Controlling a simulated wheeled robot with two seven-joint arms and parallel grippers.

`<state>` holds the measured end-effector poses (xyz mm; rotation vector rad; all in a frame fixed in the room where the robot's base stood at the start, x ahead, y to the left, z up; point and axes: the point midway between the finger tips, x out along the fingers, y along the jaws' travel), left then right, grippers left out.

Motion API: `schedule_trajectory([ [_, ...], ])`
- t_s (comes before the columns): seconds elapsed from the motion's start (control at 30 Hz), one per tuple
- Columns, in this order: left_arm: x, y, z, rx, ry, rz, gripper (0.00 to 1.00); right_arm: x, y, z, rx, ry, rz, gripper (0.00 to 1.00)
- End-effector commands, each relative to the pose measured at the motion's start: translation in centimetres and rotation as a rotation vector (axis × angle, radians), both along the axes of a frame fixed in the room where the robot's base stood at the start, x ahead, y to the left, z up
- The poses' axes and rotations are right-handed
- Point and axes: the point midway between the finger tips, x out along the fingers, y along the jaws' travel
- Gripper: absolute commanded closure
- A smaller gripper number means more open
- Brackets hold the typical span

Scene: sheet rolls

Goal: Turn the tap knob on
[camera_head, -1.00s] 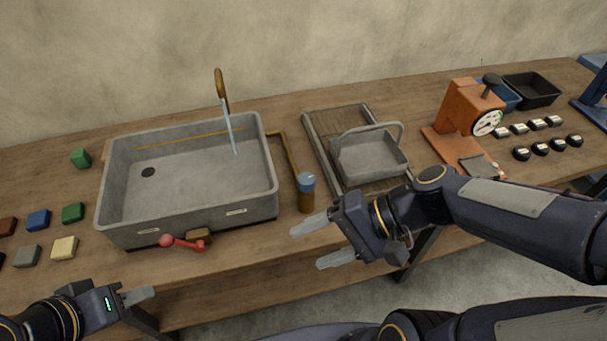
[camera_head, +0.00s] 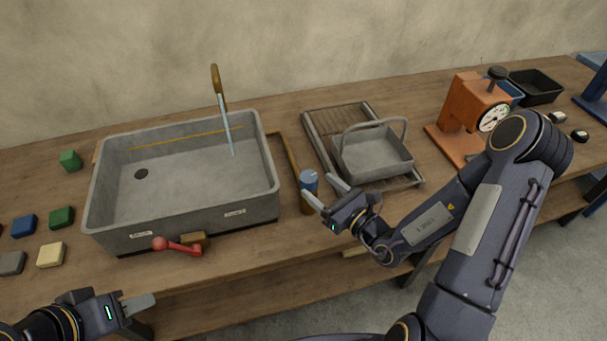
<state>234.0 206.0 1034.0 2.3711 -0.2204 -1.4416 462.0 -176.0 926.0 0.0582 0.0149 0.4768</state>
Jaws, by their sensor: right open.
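The tap knob (camera_head: 308,180) is a blue cap on a short brown post to the right of the grey sink (camera_head: 100,205). The brown tap spout (camera_head: 216,78) stands at the sink's back, and a pale blue stream (camera_head: 227,125) reaches from it into the basin. My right gripper (camera_head: 325,191) is open, just right of the knob, with one finger overlapping the post's front in the picture. I cannot tell whether it touches. My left gripper (camera_head: 140,303) is low at the left, apart from the sink; its jaw opening is not clear.
A red lever (camera_head: 178,246) sticks out at the sink's front. A grey basket (camera_head: 375,160) on a slatted rack (camera_head: 318,130) stands right of the knob. Coloured blocks (camera_head: 61,217) lie left of the sink. An orange machine (camera_head: 460,110) stands further right.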

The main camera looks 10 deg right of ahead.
Motion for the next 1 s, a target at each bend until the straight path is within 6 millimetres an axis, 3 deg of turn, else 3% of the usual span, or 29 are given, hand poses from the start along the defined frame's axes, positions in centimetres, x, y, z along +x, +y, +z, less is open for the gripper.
schedule_trajectory([
  [0.4,0.0,0.0,1.3,0.0,0.0,0.0,0.64,5.3,3.0,0.2,-0.001,-0.003,0.006,0.37],
  [0.77,0.0,0.0,1.4,0.0,0.0,0.0,0.64,6.0,3.3,0.1,-0.001,-0.002,0.004,0.37],
  [1.0,0.0,0.0,1.4,0.0,0.0,0.0,0.64,6.0,3.3,0.1,-0.001,-0.002,0.005,0.65],
])
